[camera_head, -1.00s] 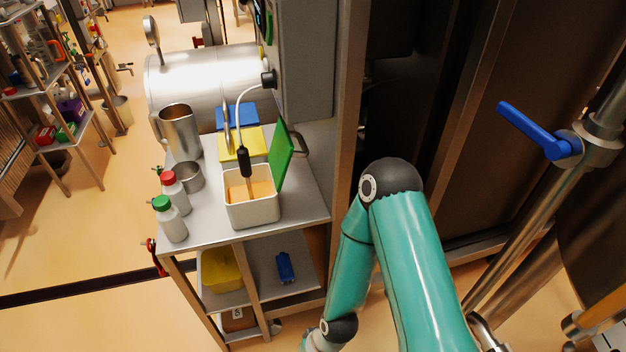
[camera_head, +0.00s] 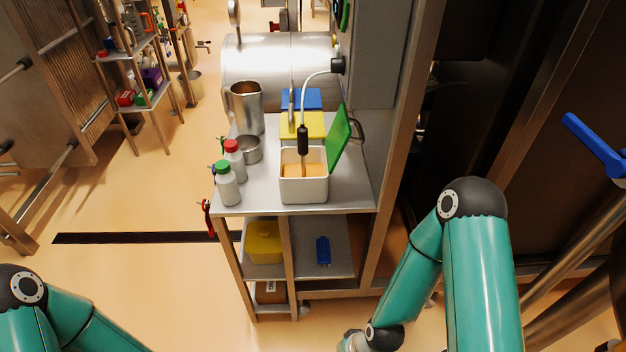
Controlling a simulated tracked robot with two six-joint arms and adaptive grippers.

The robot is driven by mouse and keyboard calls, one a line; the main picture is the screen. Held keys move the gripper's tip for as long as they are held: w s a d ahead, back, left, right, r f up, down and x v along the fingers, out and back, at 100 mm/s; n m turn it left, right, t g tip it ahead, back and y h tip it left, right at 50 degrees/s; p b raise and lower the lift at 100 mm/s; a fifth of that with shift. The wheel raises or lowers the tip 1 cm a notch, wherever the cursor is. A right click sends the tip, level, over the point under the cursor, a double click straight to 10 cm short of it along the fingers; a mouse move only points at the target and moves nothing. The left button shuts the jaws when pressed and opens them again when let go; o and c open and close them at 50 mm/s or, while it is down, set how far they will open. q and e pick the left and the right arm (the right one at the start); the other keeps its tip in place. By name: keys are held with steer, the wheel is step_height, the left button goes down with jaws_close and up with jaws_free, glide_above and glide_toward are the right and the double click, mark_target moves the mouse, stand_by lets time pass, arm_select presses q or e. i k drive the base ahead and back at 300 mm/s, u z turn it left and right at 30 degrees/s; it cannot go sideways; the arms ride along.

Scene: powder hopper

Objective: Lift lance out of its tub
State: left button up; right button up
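The lance (camera_head: 303,139) has a black handle and a white hose that runs up to a socket on the grey cabinet. It stands upright with its lower end in a white tub (camera_head: 304,189) of orange-tan powder on the steel table. The tub's green lid (camera_head: 339,137) is tilted open at its right side. My two teal arms show at the lower left and lower right, both apart from the table top.
Two bottles, with green cap (camera_head: 227,188) and red cap (camera_head: 235,160), a steel bowl (camera_head: 248,150) and a steel jug (camera_head: 246,108) stand left of the tub. Yellow (camera_head: 311,126) and blue (camera_head: 301,98) blocks lie behind it. Open floor lies left; a blue-handled valve (camera_head: 595,143) is right.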

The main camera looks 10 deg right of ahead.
mark_target(303, 131)
steer(key=k, duration=0.35)
steer(key=u, duration=0.55)
steer(key=i, duration=1.05)
steer(key=z, duration=0.55)
